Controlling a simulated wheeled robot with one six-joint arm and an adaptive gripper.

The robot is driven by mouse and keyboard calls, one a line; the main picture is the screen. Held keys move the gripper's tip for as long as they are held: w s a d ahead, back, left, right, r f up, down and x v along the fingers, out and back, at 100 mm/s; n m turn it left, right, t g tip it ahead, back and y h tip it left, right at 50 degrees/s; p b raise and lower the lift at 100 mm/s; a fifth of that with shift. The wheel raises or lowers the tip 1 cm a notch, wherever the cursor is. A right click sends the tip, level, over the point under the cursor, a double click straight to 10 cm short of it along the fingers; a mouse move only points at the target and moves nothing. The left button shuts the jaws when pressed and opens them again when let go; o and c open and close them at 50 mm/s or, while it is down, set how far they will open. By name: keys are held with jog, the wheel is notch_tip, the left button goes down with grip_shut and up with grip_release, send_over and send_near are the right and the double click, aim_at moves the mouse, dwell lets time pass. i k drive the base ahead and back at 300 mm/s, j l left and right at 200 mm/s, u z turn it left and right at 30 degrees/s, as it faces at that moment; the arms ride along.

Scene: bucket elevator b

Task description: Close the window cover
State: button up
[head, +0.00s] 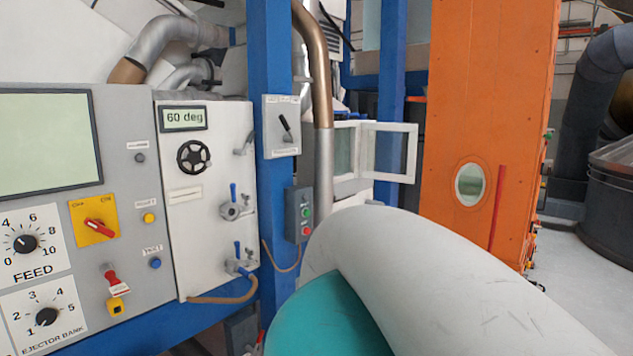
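A white-framed glass panel (411,152) stands swung out to the right of a white cabinet (350,187) behind the blue post. It looks like an open hinged window cover. Another pane (343,152) shows on the cabinet to its left. The orange bucket elevator casing (490,90) has a small oval window (469,185) with a pale rim, and a vertical red bar (497,208) stands to its right. I cannot tell whether that bar belongs to a cover. My white and teal arm links fill the lower middle of the view. My gripper is not in view.
A grey control panel (125,215) and a white panel with a "60 deg" display (184,118) stand at the left. A blue post (268,60) carries a lever box (281,127) and a button box (299,213). Open floor (590,270) shows at the right.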

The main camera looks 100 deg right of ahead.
aim_at(413, 129)
jog(key=k+j+z, duration=0.35)
jog(key=k, duration=0.4)
jog(key=k+z, duration=0.4)
jog(key=k, duration=0.35)
jog(key=k+l+z, duration=0.25)
jog(key=l, duration=0.45)
jog(key=l+z, duration=0.3)
jog(key=l, duration=0.4)
jog(key=k+l+z, duration=0.1)
jog(key=l+z, duration=0.15)
jog(key=l, duration=0.5)
jog(key=i+l+z, duration=0.1)
jog(key=i+l, duration=0.15)
jog(key=l, duration=0.2)
jog(key=i+l+z, duration=0.1)
jog(key=i+l, duration=0.2)
jog(key=l, duration=0.15)
